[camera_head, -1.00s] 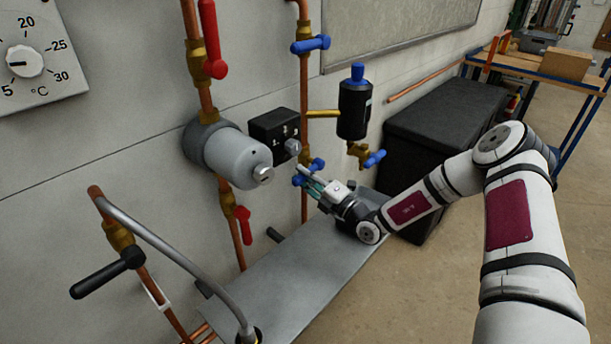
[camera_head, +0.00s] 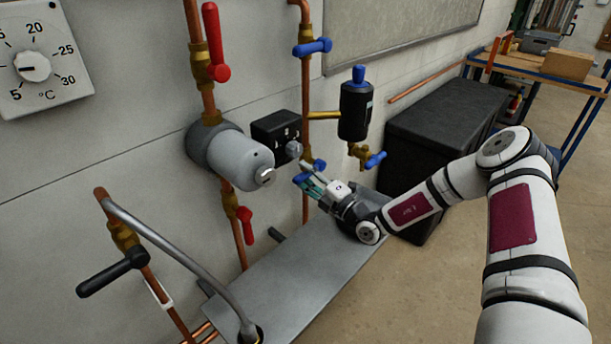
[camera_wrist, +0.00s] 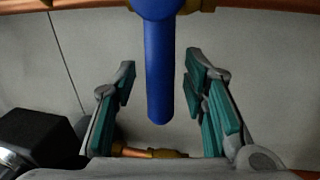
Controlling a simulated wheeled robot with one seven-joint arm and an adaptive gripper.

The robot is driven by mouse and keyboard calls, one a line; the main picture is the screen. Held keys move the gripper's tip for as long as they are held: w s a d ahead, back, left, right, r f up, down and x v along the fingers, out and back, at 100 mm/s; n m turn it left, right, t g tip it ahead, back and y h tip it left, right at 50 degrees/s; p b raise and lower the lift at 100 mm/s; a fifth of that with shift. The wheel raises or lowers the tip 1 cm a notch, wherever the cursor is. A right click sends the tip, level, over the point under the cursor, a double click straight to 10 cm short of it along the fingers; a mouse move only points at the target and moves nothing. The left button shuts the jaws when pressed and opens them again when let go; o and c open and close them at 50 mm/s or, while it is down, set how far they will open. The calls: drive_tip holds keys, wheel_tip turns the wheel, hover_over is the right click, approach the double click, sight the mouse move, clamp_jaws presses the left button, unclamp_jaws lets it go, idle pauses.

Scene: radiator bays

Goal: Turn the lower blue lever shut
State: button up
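The lower blue lever (camera_head: 319,165) is on the vertical copper pipe, below the black canister, and my gripper partly hides it in the head view. In the wrist view the blue lever (camera_wrist: 159,70) sticks out across the copper pipe, roughly at right angles to it. My gripper (camera_head: 310,182) is at this lever. In the wrist view my gripper (camera_wrist: 161,88) is open, with one green-padded finger on each side of the lever and visible gaps to both. The brass valve body (camera_wrist: 205,5) shows at the top edge.
The upper blue lever (camera_head: 312,47) is higher on the same pipe. A black canister (camera_head: 355,105) with a blue-handled tap (camera_head: 374,160) is close on the right. A black box (camera_head: 276,131) and grey cylinder (camera_head: 235,160) are left of the gripper. A black chest (camera_head: 440,125) stands behind the arm.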

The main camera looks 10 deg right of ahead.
drive_tip(key=v, duration=1.2)
idle(0.4)
